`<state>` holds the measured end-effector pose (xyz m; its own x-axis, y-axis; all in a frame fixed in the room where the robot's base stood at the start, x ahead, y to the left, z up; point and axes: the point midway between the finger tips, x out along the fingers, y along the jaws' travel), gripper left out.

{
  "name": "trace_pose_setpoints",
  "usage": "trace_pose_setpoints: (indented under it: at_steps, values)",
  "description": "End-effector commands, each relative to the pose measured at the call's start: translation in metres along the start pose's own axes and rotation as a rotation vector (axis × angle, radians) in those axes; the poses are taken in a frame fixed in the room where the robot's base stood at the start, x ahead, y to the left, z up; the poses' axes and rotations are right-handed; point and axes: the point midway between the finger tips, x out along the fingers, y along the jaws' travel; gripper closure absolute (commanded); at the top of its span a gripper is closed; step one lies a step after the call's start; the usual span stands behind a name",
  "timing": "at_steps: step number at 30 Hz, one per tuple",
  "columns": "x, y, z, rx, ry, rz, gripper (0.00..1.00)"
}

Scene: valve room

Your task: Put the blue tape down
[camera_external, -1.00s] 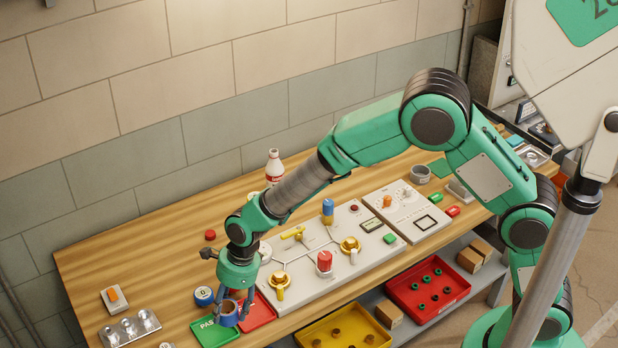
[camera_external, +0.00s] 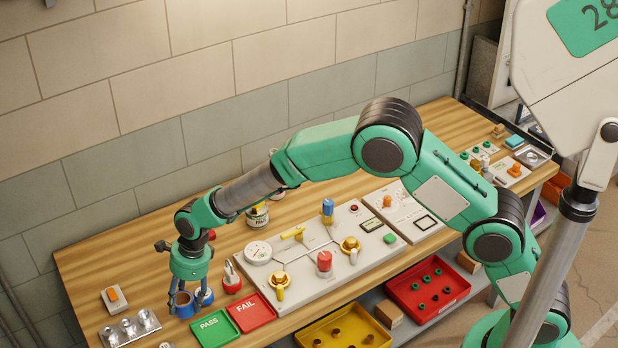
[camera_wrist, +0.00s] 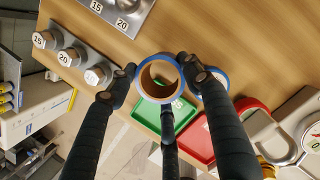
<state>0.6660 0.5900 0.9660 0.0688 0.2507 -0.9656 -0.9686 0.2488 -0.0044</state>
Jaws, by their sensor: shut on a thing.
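The blue tape (camera_external: 183,309) is a roll with a brown core. My gripper (camera_external: 184,301) is shut on it, just left of the green PASS tray (camera_external: 214,329) and over or on the wooden bench. In the wrist view the tape (camera_wrist: 150,94) sits between my dark fingers (camera_wrist: 157,76), with its core opening facing the camera. I cannot tell whether its underside touches the bench. A second round blue and white item (camera_external: 206,296) stands close behind it, partly hidden by the gripper.
The red FAIL tray (camera_external: 251,315) lies right of the green one. A metal block with several round knobs (camera_external: 130,328) and a small orange switch box (camera_external: 114,299) are to the left. The valve panel (camera_external: 305,280) is to the right. Bare bench (camera_external: 125,255) lies behind.

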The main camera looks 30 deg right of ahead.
Motion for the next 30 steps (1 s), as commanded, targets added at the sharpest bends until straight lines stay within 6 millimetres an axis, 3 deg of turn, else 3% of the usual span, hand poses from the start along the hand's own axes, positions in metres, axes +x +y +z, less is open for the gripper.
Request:
trace_pose_setpoints:
  at_steps: [10, 22, 30]
  values:
    - [0.009, -0.018, 0.025, 0.001, -0.001, 0.0, 0.77]
    - [0.011, -0.018, 0.025, 0.001, 0.0, 0.0, 0.77]
    - [0.037, -0.018, 0.017, 0.0, 0.001, 0.001, 0.77]
